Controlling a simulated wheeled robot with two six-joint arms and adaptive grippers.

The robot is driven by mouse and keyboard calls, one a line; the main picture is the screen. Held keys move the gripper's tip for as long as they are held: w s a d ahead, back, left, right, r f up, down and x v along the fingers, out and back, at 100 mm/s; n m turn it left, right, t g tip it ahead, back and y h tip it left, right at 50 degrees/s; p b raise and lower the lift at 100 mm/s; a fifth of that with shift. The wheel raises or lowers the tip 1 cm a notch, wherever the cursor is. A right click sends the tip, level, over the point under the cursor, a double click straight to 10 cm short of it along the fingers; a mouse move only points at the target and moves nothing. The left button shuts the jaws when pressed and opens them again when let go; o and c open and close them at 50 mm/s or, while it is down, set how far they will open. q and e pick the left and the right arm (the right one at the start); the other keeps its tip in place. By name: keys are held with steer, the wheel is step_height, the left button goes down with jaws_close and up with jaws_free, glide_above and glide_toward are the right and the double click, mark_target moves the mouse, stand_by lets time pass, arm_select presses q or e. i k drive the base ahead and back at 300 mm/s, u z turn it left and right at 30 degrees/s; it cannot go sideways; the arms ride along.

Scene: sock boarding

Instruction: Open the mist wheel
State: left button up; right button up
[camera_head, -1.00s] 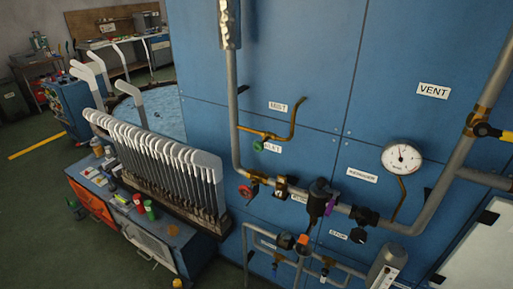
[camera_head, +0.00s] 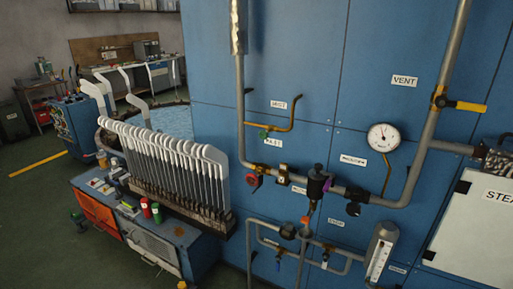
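A small green wheel (camera_head: 264,134) sits on a thin brass pipe (camera_head: 292,117) on the blue panel (camera_head: 305,50), left of centre. A label (camera_head: 278,104) above the brass pipe seems to read MIST. A second label (camera_head: 273,142) below is too small to read surely. A red wheel (camera_head: 254,181) sits lower, at the foot of the grey vertical pipe (camera_head: 241,110). Whether either wheel is open or shut cannot be told. Neither of my grippers is in view.
A VENT label (camera_head: 404,81), a yellow lever (camera_head: 470,106) and a round gauge (camera_head: 383,137) are at right. A white box (camera_head: 485,235) is at lower right. A rack of white sock forms (camera_head: 165,160) stands on a cart at left. Green floor (camera_head: 40,210) is clear.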

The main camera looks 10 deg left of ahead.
mark_target(264, 135)
steer(key=z, duration=0.1)
steer(key=k, duration=0.4)
steer(key=u, duration=0.8)
steer(key=i, duration=1.55)
steer(key=z, duration=0.8)
